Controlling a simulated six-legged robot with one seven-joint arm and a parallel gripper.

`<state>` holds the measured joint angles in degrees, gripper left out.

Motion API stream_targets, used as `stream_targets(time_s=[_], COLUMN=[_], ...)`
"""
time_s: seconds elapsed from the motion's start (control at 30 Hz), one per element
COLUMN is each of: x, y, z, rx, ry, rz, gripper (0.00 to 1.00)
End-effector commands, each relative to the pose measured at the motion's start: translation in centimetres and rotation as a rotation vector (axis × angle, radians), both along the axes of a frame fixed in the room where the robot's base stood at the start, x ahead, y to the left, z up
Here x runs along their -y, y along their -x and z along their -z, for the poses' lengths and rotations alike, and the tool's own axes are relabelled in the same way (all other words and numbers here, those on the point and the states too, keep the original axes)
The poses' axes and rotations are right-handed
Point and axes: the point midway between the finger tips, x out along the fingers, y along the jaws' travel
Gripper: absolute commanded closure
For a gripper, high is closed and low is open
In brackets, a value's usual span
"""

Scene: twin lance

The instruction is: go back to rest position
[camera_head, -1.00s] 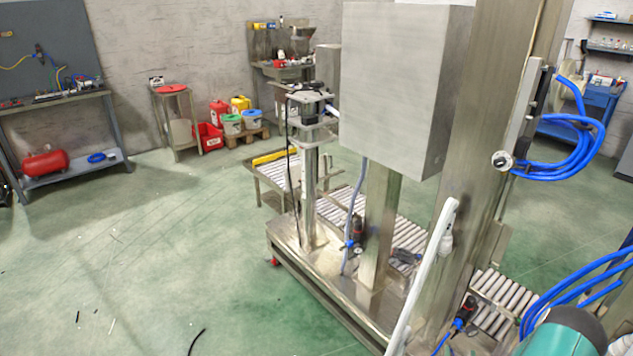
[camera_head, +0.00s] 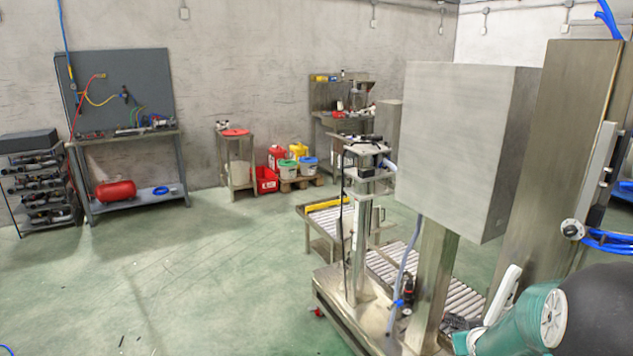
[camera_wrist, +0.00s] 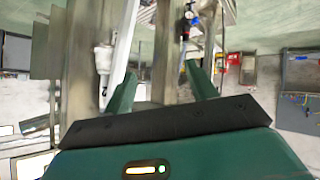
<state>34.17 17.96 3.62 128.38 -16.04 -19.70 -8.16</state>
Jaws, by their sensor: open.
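My gripper (camera_wrist: 160,70) shows in the wrist view with its two green fingers spread apart. Nothing is between them; the gap shows only machine posts farther off. The wrist picture looks upside down, with green floor at the top. In the head view, a teal and black part of my arm (camera_head: 530,320) is at the lower right; my fingers are not visible there. The lance machine has a grey cabinet (camera_head: 455,150) and a broad metal column (camera_head: 555,150). My arm overlaps the column's lower part in the picture; I cannot tell the distance.
A roller conveyor (camera_head: 460,290) runs behind the machine's base (camera_head: 345,310). A workbench (camera_head: 130,195) with a pegboard and a rack (camera_head: 38,185) stand at the far left. A small table (camera_head: 236,160) and coloured containers (camera_head: 285,165) stand by the wall. The left floor is mostly clear.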

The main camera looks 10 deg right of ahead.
Motion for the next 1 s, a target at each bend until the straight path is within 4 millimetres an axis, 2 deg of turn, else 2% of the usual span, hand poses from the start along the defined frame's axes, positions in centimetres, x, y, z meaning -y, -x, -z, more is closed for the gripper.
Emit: stream_targets(time_s=[0.03, 0.1, 0.27, 0.5, 0.67, 0.8, 0.9, 1.0], x=[-1.7, -3.7, -8.5, -15.7, -20.1, -23.6, -25.6, -26.8], y=[0.1, 0.6, 2.7, 7.8, 12.3, 16.8, 19.9, 22.1], z=[-1.9, -4.0, -8.0, -13.0, -15.4, -16.8, -17.4, -17.7], rx=[-0.012, -0.038, -0.096, -0.178, -0.236, -0.289, -0.328, -0.356], ry=[-0.001, -0.011, -0.045, -0.113, -0.166, -0.217, -0.249, -0.272], rz=[-0.008, -0.012, -0.020, -0.045, -0.071, -0.104, -0.129, -0.149], gripper=[0.43, 0.43, 0.43, 0.43, 0.43, 0.43, 0.43, 0.43])
